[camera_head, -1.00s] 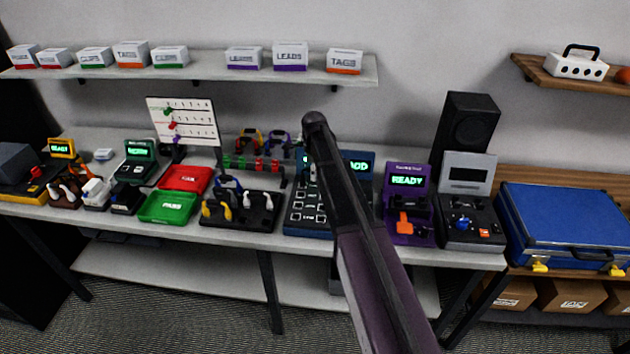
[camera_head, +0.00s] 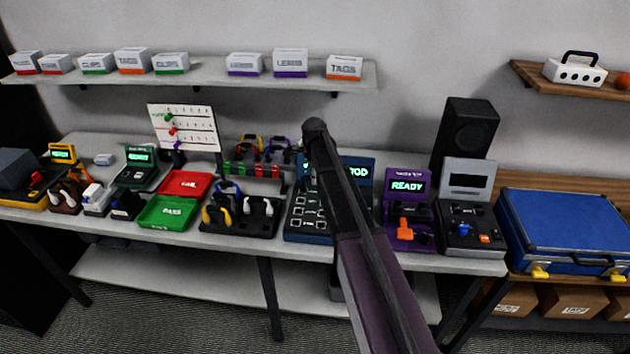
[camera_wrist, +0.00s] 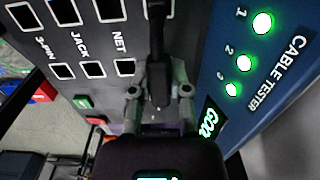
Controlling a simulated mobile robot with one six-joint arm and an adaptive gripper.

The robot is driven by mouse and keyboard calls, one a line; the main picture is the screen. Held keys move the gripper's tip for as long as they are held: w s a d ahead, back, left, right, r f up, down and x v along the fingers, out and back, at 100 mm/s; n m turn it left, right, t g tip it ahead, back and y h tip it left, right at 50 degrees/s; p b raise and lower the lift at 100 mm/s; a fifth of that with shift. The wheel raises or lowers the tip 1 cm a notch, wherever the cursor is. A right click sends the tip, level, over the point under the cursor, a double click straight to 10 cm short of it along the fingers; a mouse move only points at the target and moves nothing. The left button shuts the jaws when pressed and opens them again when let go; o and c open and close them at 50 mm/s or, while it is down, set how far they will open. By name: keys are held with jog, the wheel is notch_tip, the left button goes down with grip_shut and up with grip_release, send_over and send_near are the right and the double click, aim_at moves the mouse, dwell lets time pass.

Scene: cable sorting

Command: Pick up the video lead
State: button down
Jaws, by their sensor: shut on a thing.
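My gripper (camera_wrist: 158,92) is shut on a slim black lead end (camera_wrist: 156,48) in the wrist view, with one grey finger on each side of it. I cannot read which lead it is. It stands over the dark face of the cable tester (camera_wrist: 212,75), beside rows of white-framed sockets. Whether its tip sits in a socket cannot be seen. In the head view my arm hides my gripper and the held lead, and covers part of the blue cable tester (camera_head: 302,222). The tester shows green lit lamps and green screen text.
Left of the tester are a black stand (camera_head: 238,222) with yellow and white leads, a green tray (camera_head: 168,212) and a red tray (camera_head: 185,184). A purple device (camera_head: 407,215) reading READY stands close on the right, then a grey device (camera_head: 468,215) and a blue case (camera_head: 565,232).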

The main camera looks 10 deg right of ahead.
jog(key=shift+r, duration=0.1)
notch_tip(320, 180, up, 3)
jog(key=p, duration=0.3)
jog(key=shift+r+p, duration=0.15)
jog(key=shift+p, duration=0.15)
jog(key=s+r+p, duration=0.1)
jog(key=s, duration=1.5)
jog(key=shift+d+r, duration=0.2)
jog(key=shift+d, duration=0.2)
jog(key=shift+r+p, duration=0.2)
jog(key=shift+p, duration=0.15)
jog(key=shift+r+p, duration=1.35)
jog(key=shift+w+a, duration=0.1)
